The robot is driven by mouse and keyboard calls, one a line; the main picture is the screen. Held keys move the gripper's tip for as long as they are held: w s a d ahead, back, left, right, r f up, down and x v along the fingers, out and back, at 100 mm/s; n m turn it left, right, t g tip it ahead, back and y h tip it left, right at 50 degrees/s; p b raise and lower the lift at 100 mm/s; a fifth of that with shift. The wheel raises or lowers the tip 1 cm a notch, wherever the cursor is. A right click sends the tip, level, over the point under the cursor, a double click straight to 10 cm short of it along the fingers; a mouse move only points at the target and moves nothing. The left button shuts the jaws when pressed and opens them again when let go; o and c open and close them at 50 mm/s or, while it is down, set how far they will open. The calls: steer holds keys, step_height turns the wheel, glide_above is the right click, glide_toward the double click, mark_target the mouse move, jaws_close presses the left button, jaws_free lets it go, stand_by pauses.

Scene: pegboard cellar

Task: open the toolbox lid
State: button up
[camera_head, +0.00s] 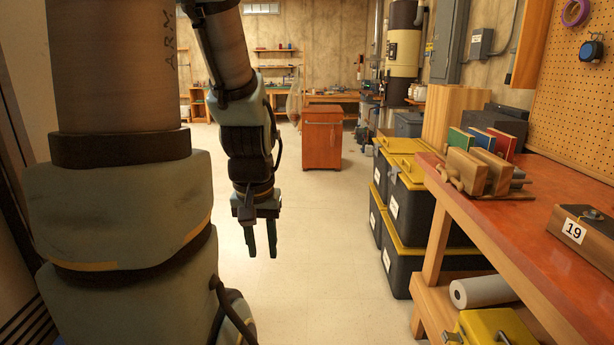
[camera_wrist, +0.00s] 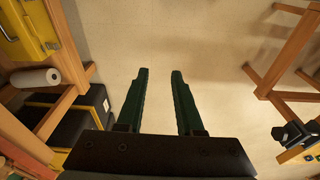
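A yellow box with a dark handle, which looks like the toolbox (camera_head: 477,326), sits on the low shelf under the workbench and is cut off by the bottom edge of the head view. It also shows at the upper left of the wrist view (camera_wrist: 30,22), partly out of frame. Its top looks closed, but much of it is hidden. My gripper (camera_head: 262,252) hangs fingers down over the open floor, well left of the box. In the wrist view my gripper (camera_wrist: 160,73) has its two dark green fingers apart with only floor between them.
The orange-topped workbench (camera_head: 520,225) fills the right side, with a box marked 19 (camera_head: 570,237) on it. A white roll (camera_head: 482,291) lies behind the yellow box. Black bins with yellow lids (camera_head: 407,215) are stacked beyond. The middle floor (camera_head: 318,240) is clear.

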steer(key=c, duration=0.5)
steer(key=d+f+b, duration=0.2)
steer(key=f, duration=0.1)
steer(key=d+f+n+g+h+b, duration=0.1)
steer(key=d+f+b, duration=0.1)
steer(key=f+b, duration=0.1)
steer(key=d+f+n+b, duration=0.1)
steer(key=d+f+b, duration=0.1)
steer(key=f+b, duration=0.1)
steer(key=shift+s+f+g+h, duration=0.3)
steer(key=shift+s+f, duration=0.05)
steer(key=shift+s, duration=0.05)
jaws_close()
steer(key=w+d+f+n+g+h+b, duration=0.1)
steer(key=d+f+n+h+b, duration=0.6)
steer(key=d+f+b, duration=1.15)
steer(key=w+d+f+n+h+b, duration=0.2)
steer(key=d+f+n+h+b, duration=0.5)
steer(key=d+f+b, duration=1.2)
steer(key=d+f+n+y+b, duration=0.2)
steer(key=d+n, duration=0.1)
steer(key=d, duration=0.7)
steer(key=shift+s+d+r, duration=0.1)
steer(key=shift+s+r, duration=0.05)
steer(key=shift+r, duration=0.85)
steer(key=shift+s+r, duration=0.15)
steer(key=shift+r, duration=0.85)
